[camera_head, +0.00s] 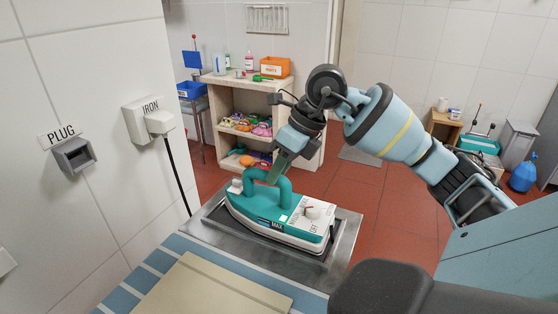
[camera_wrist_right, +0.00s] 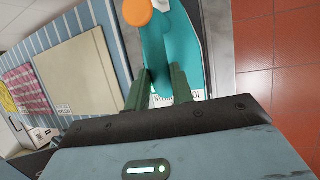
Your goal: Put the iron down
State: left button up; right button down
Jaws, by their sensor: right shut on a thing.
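The teal and white iron (camera_head: 262,212) is at the metal rest plate (camera_head: 345,240) beside the ironing surface. It looks level, with its dial and "MAX" label facing me. I cannot tell if its base touches the plate or hovers just above it. My right gripper (camera_head: 275,178) reaches down from above and is shut on the iron's teal handle (camera_head: 284,190). In the right wrist view the iron (camera_wrist_right: 182,45) lies between and beyond the green fingers (camera_wrist_right: 158,92). My left gripper is not in view.
The striped blue ironing surface (camera_head: 145,278) with a beige cloth (camera_head: 205,292) is in front. A wall box labelled "IRON" (camera_head: 148,118) has a dark cord hanging from it, left of the plate. A plug socket (camera_head: 74,155) is further left. A shelf (camera_head: 238,100) stands behind.

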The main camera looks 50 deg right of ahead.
dwell(0.4)
jog(key=c, duration=1.6)
grip_release()
jog(key=shift+f, duration=0.2)
jog(key=o, duration=0.4)
jog(key=p+v, duration=0.1)
jog(key=v, duration=1.1)
jog(key=shift+r, duration=0.15)
